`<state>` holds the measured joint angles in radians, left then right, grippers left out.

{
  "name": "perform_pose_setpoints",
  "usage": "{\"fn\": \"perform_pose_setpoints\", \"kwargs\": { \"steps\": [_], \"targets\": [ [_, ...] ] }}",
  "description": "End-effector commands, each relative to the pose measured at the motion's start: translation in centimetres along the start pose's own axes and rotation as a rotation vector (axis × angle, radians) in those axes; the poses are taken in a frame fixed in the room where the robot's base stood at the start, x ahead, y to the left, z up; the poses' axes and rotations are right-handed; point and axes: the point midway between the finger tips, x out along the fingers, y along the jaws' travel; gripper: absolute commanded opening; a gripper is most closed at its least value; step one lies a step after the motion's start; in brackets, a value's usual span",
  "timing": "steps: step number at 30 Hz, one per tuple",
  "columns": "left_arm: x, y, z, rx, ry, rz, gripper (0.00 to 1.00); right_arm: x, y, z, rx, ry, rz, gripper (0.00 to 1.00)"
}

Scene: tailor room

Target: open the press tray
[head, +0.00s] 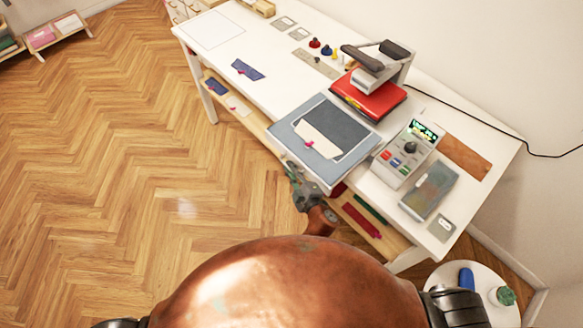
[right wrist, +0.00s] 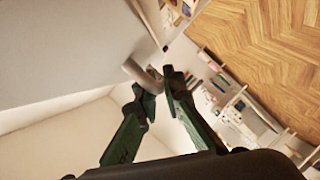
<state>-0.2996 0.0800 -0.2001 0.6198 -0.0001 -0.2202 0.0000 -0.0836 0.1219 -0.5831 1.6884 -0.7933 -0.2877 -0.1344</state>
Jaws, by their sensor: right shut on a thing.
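The press tray (head: 287,131) is a flat grey-blue board at the front edge of the white table, with a dark pad on it. A cream cloth piece (head: 318,136) with a pink mark lies on the pad. My right gripper (head: 291,170) is at the tray's front side, low by the table edge. In the right wrist view its green fingers (right wrist: 157,88) are shut on a curved grey handle (right wrist: 140,73) under a broad grey surface. The handle is hidden in the head view. My left gripper is not in view.
A red press block (head: 369,99) with a black-handled frame stands behind the tray. A control box (head: 408,154) with a lit display is to its right. A shelf (head: 362,218) with red and green items runs below the tabletop. The wooden floor at left is clear.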

Motion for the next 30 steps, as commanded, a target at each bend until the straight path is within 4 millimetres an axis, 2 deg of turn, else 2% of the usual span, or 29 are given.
{"fn": "perform_pose_setpoints", "kwargs": {
  "steps": [2,3,6,17,20,30],
  "targets": [
    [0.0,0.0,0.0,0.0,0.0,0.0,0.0,0.0,0.0,0.0,0.0,0.0,-0.001,0.0],
    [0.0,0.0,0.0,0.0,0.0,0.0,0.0,0.0,0.0,0.0,0.001,0.0,-0.001,0.09],
    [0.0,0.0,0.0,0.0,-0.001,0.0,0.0,0.0,0.0,0.0,0.001,0.0,0.0,0.16],
    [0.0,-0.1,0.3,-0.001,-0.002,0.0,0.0,-0.6,-0.1,0.1,0.0,-0.001,-0.001,0.16],
    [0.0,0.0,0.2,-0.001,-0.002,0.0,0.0,-1.9,-0.1,0.1,0.001,-0.001,-0.001,0.16],
    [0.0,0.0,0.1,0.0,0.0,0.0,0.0,-8.8,-0.1,0.1,0.002,-0.001,-0.002,0.16]
  ]
}}
